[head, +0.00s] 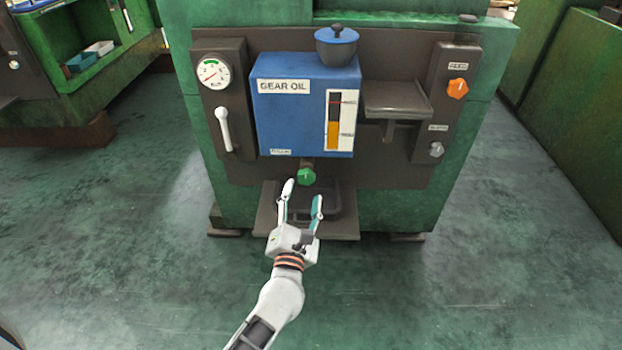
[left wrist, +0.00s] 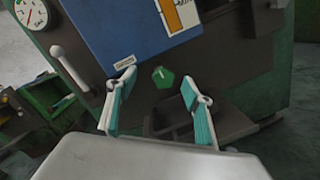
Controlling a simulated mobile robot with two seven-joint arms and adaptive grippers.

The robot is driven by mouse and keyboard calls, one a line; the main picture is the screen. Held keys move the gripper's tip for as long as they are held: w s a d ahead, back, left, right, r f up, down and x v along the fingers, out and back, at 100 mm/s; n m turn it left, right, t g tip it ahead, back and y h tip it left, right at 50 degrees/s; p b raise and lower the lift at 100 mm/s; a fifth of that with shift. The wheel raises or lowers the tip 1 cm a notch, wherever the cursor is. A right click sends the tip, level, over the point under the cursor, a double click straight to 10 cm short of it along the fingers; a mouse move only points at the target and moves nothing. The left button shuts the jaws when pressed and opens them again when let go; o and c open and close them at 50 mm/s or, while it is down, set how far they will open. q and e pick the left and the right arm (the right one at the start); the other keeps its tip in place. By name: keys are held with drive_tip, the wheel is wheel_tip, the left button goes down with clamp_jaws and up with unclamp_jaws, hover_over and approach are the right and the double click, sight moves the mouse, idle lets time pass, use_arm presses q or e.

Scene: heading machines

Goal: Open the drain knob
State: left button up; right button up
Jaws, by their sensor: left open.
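The green drain knob (head: 307,176) sits on a short dark fitting just under the blue gear oil tank (head: 301,113). It also shows in the left wrist view (left wrist: 163,77), between and beyond the fingertips, with a light line on its face. My left gripper (head: 303,192) is open and empty, just in front of and below the knob in the head view. Its fingers, with teal pads, stand on either side of the knob in the left wrist view (left wrist: 160,84); I see no contact. My right gripper is not in view.
A dark drip tray (head: 322,212) stands below the knob. A white lever (head: 224,128) and a gauge (head: 213,72) are at left; a grey shelf (head: 397,99), an orange knob (head: 458,88) and a grey knob (head: 437,149) are at right. The floor is clear on both sides.

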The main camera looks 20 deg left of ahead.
sight(306, 179)
use_arm(q)
drive_tip(key=w+n, duration=0.1)
drive_tip(key=w+f+n+y, duration=0.1)
drive_tip(key=n, duration=0.1)
drive_tip(key=w+f+n+g+b, duration=0.1)
drive_tip(key=n, duration=0.1)
drive_tip(key=shift+w+a+f+y, duration=0.25)
drive_tip(key=shift+w+a+y, duration=0.05)
drive_tip(key=shift+w+y, duration=0.1)
drive_tip(key=b+x, duration=0.1)
drive_tip(key=x, duration=0.4)
drive_tip(key=shift+w+a, duration=0.15)
drive_tip(key=shift+w, duration=0.25)
drive_tip(key=shift+w+a, duration=0.15)
drive_tip(key=shift+w, duration=0.35)
drive_tip(key=c, duration=1.1)
